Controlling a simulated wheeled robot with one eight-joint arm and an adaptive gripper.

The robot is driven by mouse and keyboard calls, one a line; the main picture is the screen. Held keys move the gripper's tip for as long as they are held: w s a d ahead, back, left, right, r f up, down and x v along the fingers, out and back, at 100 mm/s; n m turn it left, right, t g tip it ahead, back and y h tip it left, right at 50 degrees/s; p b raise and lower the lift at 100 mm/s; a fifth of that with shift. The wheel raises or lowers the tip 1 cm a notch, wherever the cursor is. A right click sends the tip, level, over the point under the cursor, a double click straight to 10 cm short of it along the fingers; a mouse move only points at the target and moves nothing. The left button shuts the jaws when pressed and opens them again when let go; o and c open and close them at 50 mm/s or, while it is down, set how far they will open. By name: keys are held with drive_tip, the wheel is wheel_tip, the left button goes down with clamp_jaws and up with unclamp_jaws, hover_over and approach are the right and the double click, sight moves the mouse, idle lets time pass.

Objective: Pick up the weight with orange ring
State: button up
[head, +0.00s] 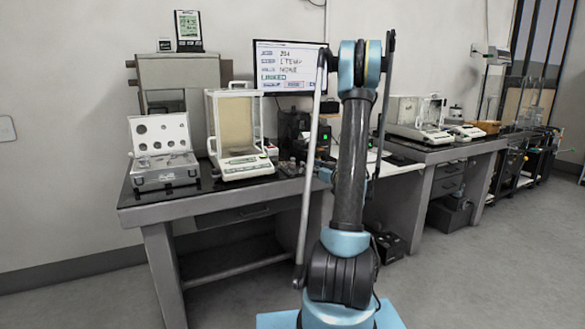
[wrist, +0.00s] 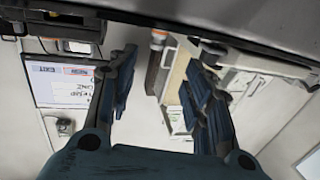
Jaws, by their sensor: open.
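A small pale cylinder with an orange ring (wrist: 158,36), which looks like the weight, shows upside down at the top middle of the wrist view. It stands against the dark table surface, beyond the gap between my fingertips. My gripper (wrist: 157,72) is open, with one finger on each side of the picture and nothing between them. In the head view, small metal pieces (head: 289,167) stand on the near table right of the balance; I cannot make out an orange ring there. My gripper is hidden behind my arm in the head view.
The near table (head: 150,214) carries an open weight case (head: 163,178), a glass-sided balance (head: 246,167) and dark equipment around a monitor (head: 288,68). The monitor also shows in the wrist view (wrist: 60,88). A second table (head: 440,157) with balances stands to the right.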

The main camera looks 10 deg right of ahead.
sight(294, 159)
drive_tip(key=x, duration=0.6)
drive_tip(key=shift+w+a, duration=0.1)
drive_tip(key=shift+d+x, duration=0.2)
drive_tip(key=shift+x, duration=2.5)
drive_tip(key=shift+r, duration=0.15)
drive_tip(key=shift+c, duration=0.2)
clamp_jaws()
